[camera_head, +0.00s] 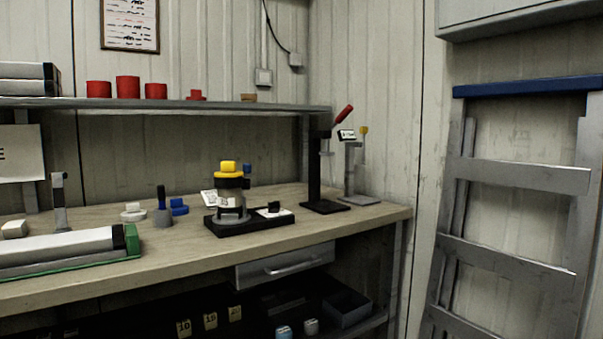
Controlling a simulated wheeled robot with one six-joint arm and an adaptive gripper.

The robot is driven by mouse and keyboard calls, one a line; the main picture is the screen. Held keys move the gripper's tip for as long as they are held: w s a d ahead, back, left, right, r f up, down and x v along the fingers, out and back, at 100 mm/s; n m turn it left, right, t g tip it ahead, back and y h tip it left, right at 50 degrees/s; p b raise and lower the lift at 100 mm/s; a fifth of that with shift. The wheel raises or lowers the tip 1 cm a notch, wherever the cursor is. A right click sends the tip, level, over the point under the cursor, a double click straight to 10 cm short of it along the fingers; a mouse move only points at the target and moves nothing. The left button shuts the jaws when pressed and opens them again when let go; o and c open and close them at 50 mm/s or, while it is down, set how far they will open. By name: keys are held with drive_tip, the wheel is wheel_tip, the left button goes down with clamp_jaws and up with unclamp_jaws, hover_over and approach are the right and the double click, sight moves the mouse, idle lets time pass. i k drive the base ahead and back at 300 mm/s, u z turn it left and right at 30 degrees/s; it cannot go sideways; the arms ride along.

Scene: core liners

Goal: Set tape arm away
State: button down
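I cannot tell for sure which thing is the tape arm. A grey upright arm (60,203) with a dark top stands on the wooden bench at the left, behind a pale tube (60,246) with a dark end. At the bench's right end stand a black post (314,175) with a raised red handle and, beside it, a grey stand (349,175) with a small label and a yellow knob. In the middle is a grey-white device (232,205) with a yellow top on a black base. My gripper is not in view.
The wooden bench (170,258) has a drawer (285,267) below. Small pieces, including a blue one (179,206), lie mid-bench. A shelf (230,106) above holds red cylinders (128,88). Below are yellow tags (210,320) and an open grey box (347,308). A grey rack (515,175) stands right.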

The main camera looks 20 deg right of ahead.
sight(247, 171)
drive_tip(key=z, duration=0.1)
drive_tip(key=i, duration=0.5)
drive_tip(key=k, duration=1.3)
drive_tip(key=u, duration=0.6)
drive_tip(key=i, duration=0.6)
drive_tip(key=u, duration=0.6)
drive_tip(key=i, duration=0.7)
drive_tip(key=z, duration=0.7)
drive_tip(key=i, duration=0.6)
drive_tip(key=z, duration=0.7)
